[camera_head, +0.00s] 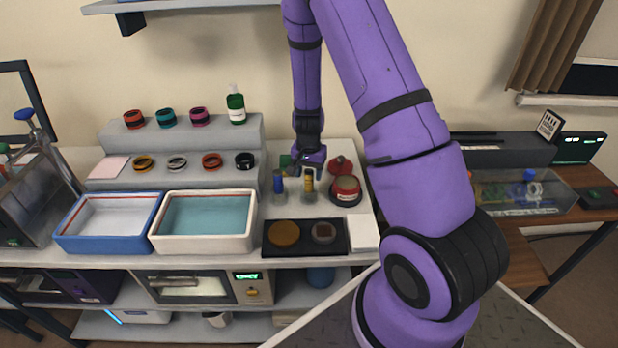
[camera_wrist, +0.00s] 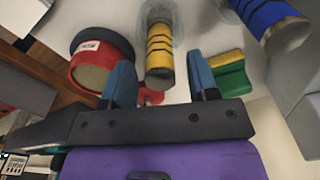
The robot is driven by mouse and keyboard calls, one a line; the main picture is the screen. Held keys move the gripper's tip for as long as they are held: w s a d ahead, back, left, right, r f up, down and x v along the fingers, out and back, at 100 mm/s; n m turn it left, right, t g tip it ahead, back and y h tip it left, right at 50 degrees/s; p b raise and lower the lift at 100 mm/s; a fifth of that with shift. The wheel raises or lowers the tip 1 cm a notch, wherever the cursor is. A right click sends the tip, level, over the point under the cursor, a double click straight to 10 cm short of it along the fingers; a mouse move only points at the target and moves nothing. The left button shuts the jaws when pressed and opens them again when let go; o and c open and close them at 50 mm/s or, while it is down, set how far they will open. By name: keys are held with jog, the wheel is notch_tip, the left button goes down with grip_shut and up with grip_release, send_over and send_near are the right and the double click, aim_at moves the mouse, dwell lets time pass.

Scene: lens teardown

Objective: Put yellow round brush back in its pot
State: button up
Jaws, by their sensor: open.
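The yellow round brush (camera_head: 308,182) stands upright in a small clear pot (camera_head: 309,197) on the bench; its handle is yellow with dark bands in the wrist view (camera_wrist: 160,50). The blue brush (camera_head: 278,181) stands in a similar clear pot to its left and also shows in the wrist view (camera_wrist: 268,18). My gripper (camera_wrist: 161,82) is open, its two blue fingers spread to either side of the yellow handle's end in the wrist view. In the head view my gripper (camera_head: 312,169) is just above the yellow brush. Whether a finger touches it, I cannot tell.
A green block (camera_head: 287,160) lies behind the blue brush. A black tray (camera_head: 304,250) with round pads is in front, a cream basin (camera_head: 203,240) at left.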

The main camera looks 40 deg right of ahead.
notch_tip(320, 180, up, 10)
jog(key=shift+a+f, duration=0.1)
jog(key=shift+a, duration=0.05)
jog(key=s+a+r+n+t+y, duration=0.1)
jog(key=s+a+r+n, duration=0.3)
jog(key=r, duration=0.6)
jog(key=s+a+r+n+t+y, duration=0.15)
jog(key=s+a+r, duration=0.35)
jog(key=r, duration=0.6)
jog(key=s+a+r+n+t+h, duration=0.1)
jog(key=s+r, duration=0.3)
jog(key=s, duration=0.4)
jog(key=s+a+r+n+t+h, duration=0.1)
jog(key=s+r+n, duration=0.3)
jog(key=s, duration=0.5)
jog(key=shift+s+a+r, duration=0.25)
jog(key=shift+a+r, duration=0.35)
jog(key=shift+a, duration=0.25)
